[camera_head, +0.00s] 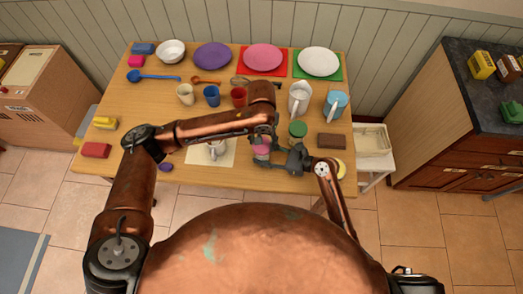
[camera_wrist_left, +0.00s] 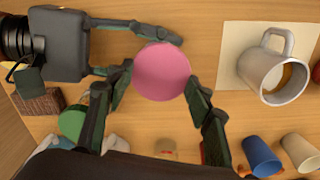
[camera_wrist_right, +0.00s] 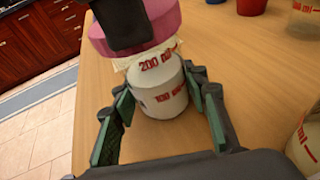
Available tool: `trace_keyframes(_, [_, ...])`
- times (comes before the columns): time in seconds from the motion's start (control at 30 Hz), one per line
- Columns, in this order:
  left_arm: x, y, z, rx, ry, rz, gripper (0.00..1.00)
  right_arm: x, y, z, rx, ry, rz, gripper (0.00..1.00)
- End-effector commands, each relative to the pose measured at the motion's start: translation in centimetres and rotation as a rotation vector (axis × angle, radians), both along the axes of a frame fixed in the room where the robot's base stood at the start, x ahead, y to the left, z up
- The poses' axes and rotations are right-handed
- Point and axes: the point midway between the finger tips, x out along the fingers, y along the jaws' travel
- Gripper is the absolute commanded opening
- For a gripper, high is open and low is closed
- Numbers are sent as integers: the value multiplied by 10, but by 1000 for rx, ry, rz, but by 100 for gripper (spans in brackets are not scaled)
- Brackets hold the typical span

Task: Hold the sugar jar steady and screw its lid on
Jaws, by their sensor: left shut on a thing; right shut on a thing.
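The sugar jar (camera_wrist_right: 165,95) is white with red volume marks and stands upright on the table in the right wrist view. Its pink lid (camera_wrist_right: 140,25) is on top, with a cream band between lid and jar; I cannot tell whether it is fully seated. My left gripper (camera_wrist_left: 160,82) is shut around the lid's sides from above. My right gripper (camera_wrist_right: 160,115) is shut on the jar's body, one finger on each side. In the head view the lid (camera_head: 261,150) shows beneath my left gripper (camera_head: 264,137), and my right gripper (camera_head: 278,158) reaches in from the right. The jar is mostly hidden there.
A green-lidded jar (camera_head: 298,129) and a brown block (camera_head: 331,141) stand close on the right. A mug (camera_head: 215,149) sits on a pale sheet to the left. Cups, pitchers (camera_head: 299,99) and plates fill the back. The table's front edge is near.

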Motion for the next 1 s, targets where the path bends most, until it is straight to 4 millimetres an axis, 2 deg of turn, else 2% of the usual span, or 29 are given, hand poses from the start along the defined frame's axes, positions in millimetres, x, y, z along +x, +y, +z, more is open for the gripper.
trace_keyframes(0.03, [-5, 9, -8, 27, 21, -39, 19, 8, -9, 0, -5, -6, -23, 0])
trace_keyframes(0.23, [-5, 10, -8, 27, 21, -156, 19, 8, -9, 0, -5, -7, -23, 0])
trace_keyframes(0.43, [-5, 9, -8, 26, 21, -403, 19, 8, -9, 0, -5, -7, -23, 0])
trace_keyframes(0.67, [-5, 9, -8, 25, 21, -545, 19, 8, -9, 0, -5, -7, -23, 0])
trace_keyframes(0.9, [-5, 10, -8, 23, 20, -829, 19, 8, -9, 0, -6, -7, -22, 0])
trace_keyframes(1.0, [-5, 9, -8, 22, 20, -883, 19, 8, -9, 0, -7, -8, -23, 0])
